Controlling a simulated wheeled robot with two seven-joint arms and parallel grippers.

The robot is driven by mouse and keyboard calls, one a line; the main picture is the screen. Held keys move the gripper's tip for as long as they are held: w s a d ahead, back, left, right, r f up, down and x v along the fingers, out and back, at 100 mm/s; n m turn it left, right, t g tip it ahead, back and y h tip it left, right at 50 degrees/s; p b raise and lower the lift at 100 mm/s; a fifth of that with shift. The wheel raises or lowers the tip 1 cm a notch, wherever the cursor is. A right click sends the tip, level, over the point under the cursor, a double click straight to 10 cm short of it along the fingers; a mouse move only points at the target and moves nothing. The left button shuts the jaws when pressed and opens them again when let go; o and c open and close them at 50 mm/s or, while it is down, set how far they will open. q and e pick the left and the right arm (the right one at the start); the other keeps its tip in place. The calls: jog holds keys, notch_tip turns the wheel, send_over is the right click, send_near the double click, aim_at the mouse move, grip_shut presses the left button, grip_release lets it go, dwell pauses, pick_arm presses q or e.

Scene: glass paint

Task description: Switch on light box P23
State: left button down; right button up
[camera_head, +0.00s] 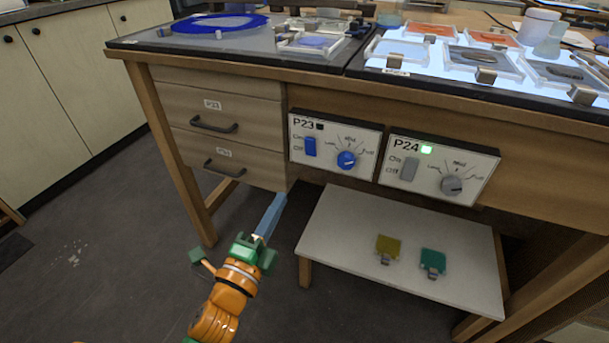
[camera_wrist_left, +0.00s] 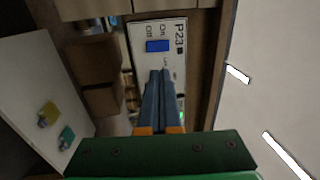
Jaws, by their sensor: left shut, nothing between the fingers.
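The P23 control panel (camera_head: 334,147) is a white plate on the front of the bench, with a blue on/off rocker switch (camera_head: 310,147) and a blue dial (camera_head: 347,160). Its small indicator (camera_head: 320,126) is dark. In the left wrist view the blue switch (camera_wrist_left: 158,46) shows just beyond my fingertips. My left gripper (camera_head: 279,200) is shut and empty, below and to the left of the panel, apart from it. In the left wrist view the closed blue fingers (camera_wrist_left: 160,75) point toward the panel. My right gripper is not in view.
The P24 panel (camera_head: 438,168) beside it has a grey switch, a grey dial and a lit green indicator. Two drawers with handles (camera_head: 214,124) are left of P23. A low white shelf (camera_head: 345,235) below holds a yellow and a green item. Glass pieces lie on the bench top.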

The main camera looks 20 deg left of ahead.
pick_arm(q)
jog(key=shift+r, duration=0.45)
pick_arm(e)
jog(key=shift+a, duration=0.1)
pick_arm(q)
send_near(310, 143)
jog(key=w, duration=0.4)
jog(key=w+p, duration=0.1)
jog(key=shift+w+r, duration=0.4)
jog(key=shift+w, duration=0.45)
jog(key=shift+r, duration=0.1)
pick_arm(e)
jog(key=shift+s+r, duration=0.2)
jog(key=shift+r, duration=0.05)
